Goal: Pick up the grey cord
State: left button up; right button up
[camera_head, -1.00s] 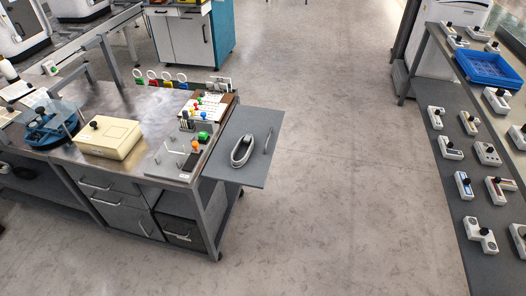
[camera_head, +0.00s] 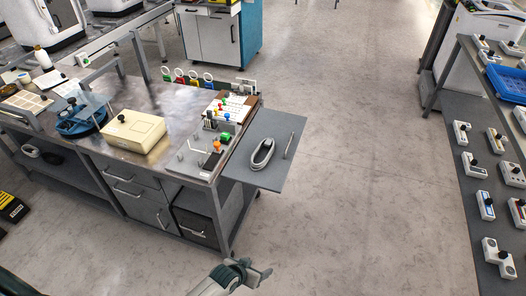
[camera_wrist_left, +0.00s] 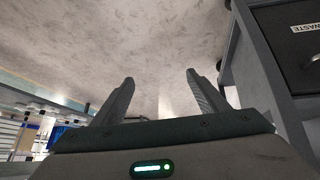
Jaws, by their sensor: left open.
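The grey cord (camera_head: 263,153) lies coiled on a grey side shelf (camera_head: 282,128) at the right end of the metal workbench, in the head view. My left gripper (camera_head: 262,274) is at the bottom middle of the head view, in front of the bench and well apart from the cord. In the left wrist view its two fingers (camera_wrist_left: 160,95) are spread, with only floor between them. The cord does not show in the left wrist view. My right gripper is not in view.
A thin metal handle (camera_head: 291,144) is beside the cord on the shelf. A cream box (camera_head: 135,132) and a board with coloured knobs (camera_head: 214,145) are on the bench. A drawer unit marked waste (camera_wrist_left: 290,45) is close to my left gripper. The floor right of the bench is clear.

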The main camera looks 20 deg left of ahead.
aim_at(259, 154)
pick_arm(q)
jog(key=w+d+r+p, duration=0.1)
jog(key=w+d+r, duration=0.1)
jog(key=w+r, duration=0.9)
notch_tip(259, 154, up, 21)
jog(key=w+d+m+g+p, duration=0.1)
jog(key=m+g+p, duration=0.1)
jog(key=w+a+r+n+y, duration=0.2)
jog(key=w+a+r, duration=0.9)
jog(key=r, duration=0.3)
jog(key=shift+w+r+n+g, duration=0.2)
jog(key=shift+w+n+g, duration=0.05)
jog(key=shift+n+g, duration=0.05)
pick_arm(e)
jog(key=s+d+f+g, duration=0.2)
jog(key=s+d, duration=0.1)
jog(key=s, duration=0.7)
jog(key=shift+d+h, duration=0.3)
pick_arm(q)
jog(key=shift+d, duration=0.1)
